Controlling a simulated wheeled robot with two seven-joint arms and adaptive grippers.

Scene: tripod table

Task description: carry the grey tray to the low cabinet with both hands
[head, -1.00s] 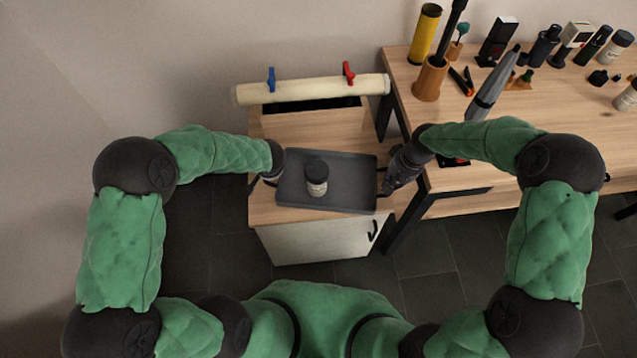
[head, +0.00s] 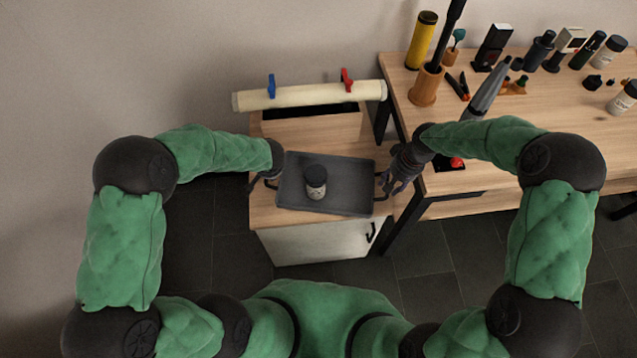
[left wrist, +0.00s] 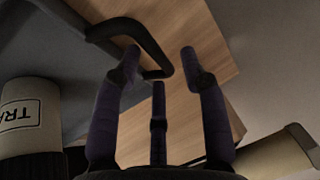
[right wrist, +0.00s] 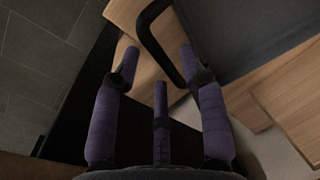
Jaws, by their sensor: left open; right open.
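The grey tray (head: 345,185) lies on the wooden top of the low cabinet (head: 318,243), slightly askew. A small dark-lidded jar with a pale label (head: 316,188) stands upright on it. My left gripper (head: 264,183) is open at the tray's left handle; in the left wrist view the dark handle (left wrist: 148,42) reaches between the spread fingers (left wrist: 160,68). My right gripper (head: 388,185) is open at the right handle; in the right wrist view that handle (right wrist: 152,38) shows between and beyond the spread fingers (right wrist: 159,65). Whether any finger touches a handle, I cannot tell.
A pale roll with a blue and a red clamp (head: 310,95) lies behind the cabinet top. A wooden workbench (head: 560,110) with several tools and bottles stands close on the right. Bare cabinet top shows in front of and behind the tray.

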